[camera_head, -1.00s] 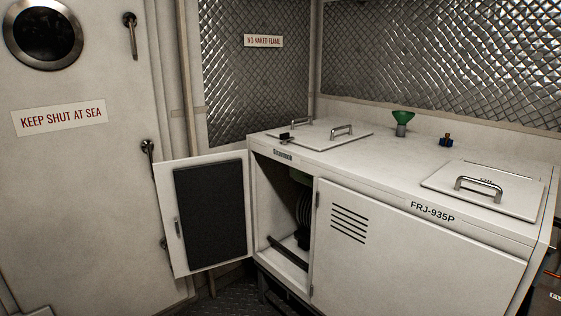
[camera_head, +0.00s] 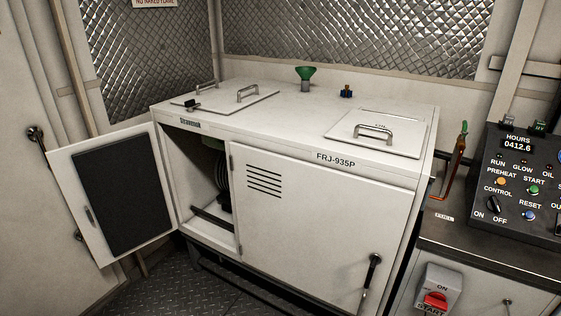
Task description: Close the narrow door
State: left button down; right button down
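The narrow door (camera_head: 73,180) is the small white door at the left of the white cabinet labelled FRJ-935P. It stands wide open, swung out to the left, with a dark pad (camera_head: 122,190) on its inner face and a small handle near its free edge. The cabinet opening (camera_head: 190,170) beside it shows dark coiled parts and a bar inside. The wider cabinet door (camera_head: 310,220), with louvre slots and a black lever handle (camera_head: 371,277), is shut. Neither of my grippers is in view.
A control panel (camera_head: 525,185) and a red switch (camera_head: 434,300) are at right. Tread-plate floor (camera_head: 240,297) in front is clear.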

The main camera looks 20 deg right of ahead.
aim_at(120, 176)
jog(key=i+j+z, duration=0.1)
jog(key=z, duration=0.25)
jog(key=i+j+z, duration=0.1)
jog(key=z, duration=0.25)
jog(key=j+z, duration=0.15)
jog(key=z, duration=0.2)
jog(key=i+j+z, duration=0.15)
jog(key=j, duration=0.35)
jog(key=i+j+z, duration=0.15)
jog(key=j, duration=0.4)
jog(key=i+j+z, duration=0.1)
jog(key=j, duration=0.45)
jog(key=j+z, duration=0.15)
jog(key=j, duration=0.4)
jog(key=j+u, duration=0.1)
jog(key=j, duration=0.2)
jog(key=k+j+u, duration=0.1)
jog(key=j, duration=0.2)
